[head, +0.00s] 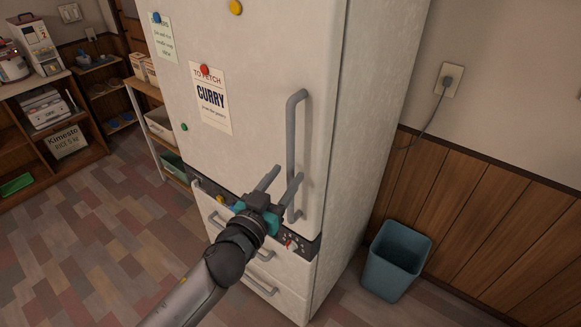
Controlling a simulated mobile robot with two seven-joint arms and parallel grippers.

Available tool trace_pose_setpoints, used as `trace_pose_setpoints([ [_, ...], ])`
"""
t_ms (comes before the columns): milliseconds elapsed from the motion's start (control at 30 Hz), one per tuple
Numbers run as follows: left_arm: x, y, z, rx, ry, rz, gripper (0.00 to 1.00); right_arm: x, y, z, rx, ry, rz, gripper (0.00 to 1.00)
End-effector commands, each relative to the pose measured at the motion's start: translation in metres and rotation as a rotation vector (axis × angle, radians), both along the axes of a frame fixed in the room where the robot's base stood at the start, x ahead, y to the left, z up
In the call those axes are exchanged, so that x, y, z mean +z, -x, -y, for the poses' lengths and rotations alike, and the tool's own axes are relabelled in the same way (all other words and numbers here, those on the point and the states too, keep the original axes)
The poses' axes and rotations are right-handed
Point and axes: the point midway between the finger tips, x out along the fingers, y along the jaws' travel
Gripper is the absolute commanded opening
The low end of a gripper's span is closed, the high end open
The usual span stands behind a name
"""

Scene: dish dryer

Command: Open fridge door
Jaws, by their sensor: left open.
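The white fridge (335,130) stands in the middle of the head view. Its tall upper door (245,135) looks shut and carries paper notes and round magnets. A grey vertical bar handle (297,130) runs along the door's right side. My left gripper (282,175) is open, its two fingers pointing up toward the door near the handle's lower part. The right finger overlaps the handle in the picture; I cannot tell whether it touches. Nothing shows between the fingers. My right gripper is not in view.
Below the door are drawers (283,278) with grey handles; the upper one looks partly pulled out. A blue bin (396,262) stands on the floor to the right by the wood panelling. Shelves (150,105) stand at the left. The tiled floor (85,235) at left is clear.

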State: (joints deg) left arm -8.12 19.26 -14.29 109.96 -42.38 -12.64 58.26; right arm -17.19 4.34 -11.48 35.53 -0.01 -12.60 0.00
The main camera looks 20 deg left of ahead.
Motion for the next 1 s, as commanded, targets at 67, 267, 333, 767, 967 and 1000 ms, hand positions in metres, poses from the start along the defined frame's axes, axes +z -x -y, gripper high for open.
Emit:
trace_pose_setpoints([
  [67,0.001,-0.011,0.001,0.001,-0.003,0.002,0.52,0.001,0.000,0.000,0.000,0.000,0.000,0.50],
  [267,0.000,-0.026,0.004,0.000,-0.001,0.001,0.52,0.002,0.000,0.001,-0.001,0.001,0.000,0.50],
  [333,0.000,-0.029,0.004,0.000,-0.001,0.000,0.52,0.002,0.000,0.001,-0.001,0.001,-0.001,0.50],
  [767,0.000,-0.030,0.005,0.000,0.000,0.000,0.41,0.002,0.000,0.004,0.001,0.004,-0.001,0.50],
  [967,0.000,-0.030,0.005,0.000,0.000,0.000,0.18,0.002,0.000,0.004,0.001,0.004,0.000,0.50],
  [1000,0.000,-0.030,0.005,0.000,0.000,0.000,0.14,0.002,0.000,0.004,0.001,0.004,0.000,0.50],
])
